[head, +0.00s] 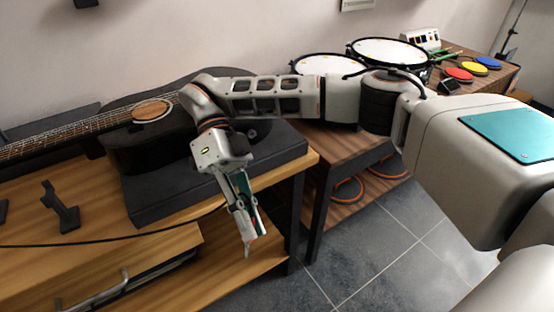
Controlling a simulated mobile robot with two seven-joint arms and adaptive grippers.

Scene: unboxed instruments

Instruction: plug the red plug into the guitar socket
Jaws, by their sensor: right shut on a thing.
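My right gripper (249,232) points down, past the front edge of the black case. It is shut on the red plug (251,239), of which only a little red shows between the fingers. A black cable (120,241) runs across the table from the left toward this gripper. The black guitar (160,140) lies on the case, its neck pointing left. A small round fitting (252,133) shows at the guitar's right end, behind my wrist; it may be the socket. The plug is apart from it, lower and nearer. My left gripper is not in view.
The black case (165,205) lies on the wooden table (95,222). A black stand (62,207) is on the table at left. Drums (390,50) and coloured pads (460,74) stand on a second table behind my arm. Tiled floor (370,250) is open at lower right.

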